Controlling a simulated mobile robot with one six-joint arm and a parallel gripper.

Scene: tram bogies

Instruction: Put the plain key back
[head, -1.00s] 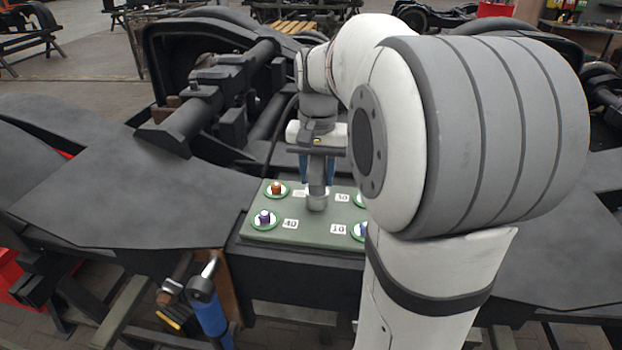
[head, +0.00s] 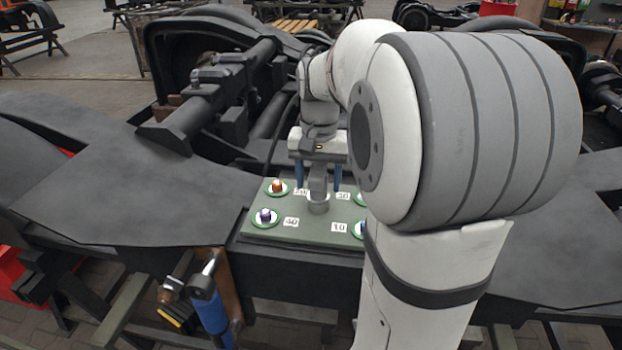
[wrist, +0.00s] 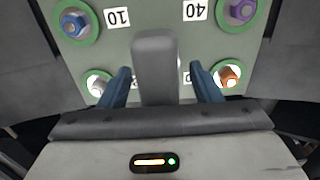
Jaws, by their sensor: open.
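The plain key (head: 319,188) is a grey bar with a round grey lower end, standing upright on the green board (head: 290,236) among its studs. In the wrist view the key (wrist: 154,62) shows as a broad grey bar pointing up the picture. My gripper (head: 318,180) is above the board with its two blue fingers spread, one on each side of the key. In the wrist view the open gripper (wrist: 160,72) has a gap between each finger and the key. The lower end of the key is partly hidden there.
An orange stud (head: 277,187) and a purple stud (head: 265,216) sit in green rings on the board's left. A blue stud (wrist: 74,24) and a silver stud (wrist: 98,83) are on the other side. Dark bogie frame parts (head: 190,115) rise behind the board.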

